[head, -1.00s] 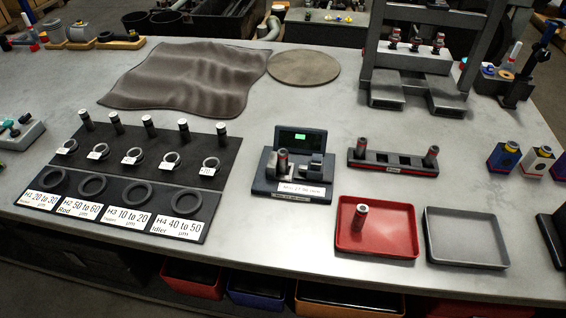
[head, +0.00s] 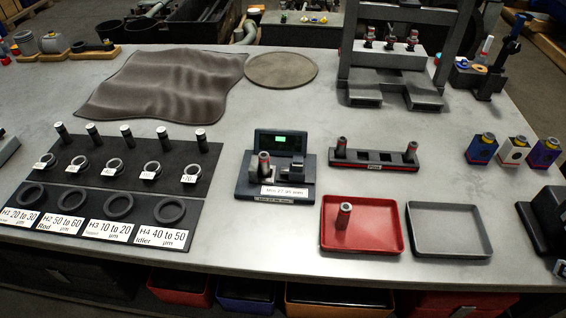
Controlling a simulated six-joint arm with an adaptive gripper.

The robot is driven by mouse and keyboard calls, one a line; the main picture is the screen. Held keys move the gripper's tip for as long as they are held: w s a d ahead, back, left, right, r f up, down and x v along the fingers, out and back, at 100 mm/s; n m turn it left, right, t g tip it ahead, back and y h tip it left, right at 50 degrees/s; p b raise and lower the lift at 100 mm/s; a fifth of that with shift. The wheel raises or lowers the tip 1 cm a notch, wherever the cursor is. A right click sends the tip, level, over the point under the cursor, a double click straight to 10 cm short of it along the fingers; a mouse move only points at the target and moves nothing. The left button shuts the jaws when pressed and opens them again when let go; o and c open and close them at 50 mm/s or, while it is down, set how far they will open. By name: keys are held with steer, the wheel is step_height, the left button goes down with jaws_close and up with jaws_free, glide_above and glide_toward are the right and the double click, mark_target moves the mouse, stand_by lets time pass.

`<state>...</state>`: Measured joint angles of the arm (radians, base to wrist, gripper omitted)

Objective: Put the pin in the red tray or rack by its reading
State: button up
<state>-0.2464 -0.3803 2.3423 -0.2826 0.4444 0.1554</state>
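A metal pin with a red band (head: 264,165) stands upright in the dark gauge (head: 250,187). The gauge has a small screen (head: 280,141) lit with a green readout too small to read. A white label on its front reads about "Min 27.95 mm", not sharp. A second pin (head: 343,216) stands upright in the red tray (head: 362,247), left of its middle. The dark rack (head: 374,166) with a red stripe holds one pin at its left end (head: 341,147) and one at its right end (head: 411,152); square slots between them look empty. My gripper is not in view.
An empty grey tray (head: 448,252) sits right of the red tray. A black board (head: 110,187) with pins, tagged rings and range labels lies left. A press (head: 405,75) stands behind the rack. Small colored boxes (head: 513,150) and a black device (head: 552,215) are right.

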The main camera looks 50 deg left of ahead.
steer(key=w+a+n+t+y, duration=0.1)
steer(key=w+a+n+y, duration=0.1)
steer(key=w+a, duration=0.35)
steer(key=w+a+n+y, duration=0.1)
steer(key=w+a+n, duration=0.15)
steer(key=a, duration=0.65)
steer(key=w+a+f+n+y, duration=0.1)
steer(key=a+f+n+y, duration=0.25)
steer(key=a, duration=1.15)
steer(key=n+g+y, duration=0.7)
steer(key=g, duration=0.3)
glide_toward(267, 158)
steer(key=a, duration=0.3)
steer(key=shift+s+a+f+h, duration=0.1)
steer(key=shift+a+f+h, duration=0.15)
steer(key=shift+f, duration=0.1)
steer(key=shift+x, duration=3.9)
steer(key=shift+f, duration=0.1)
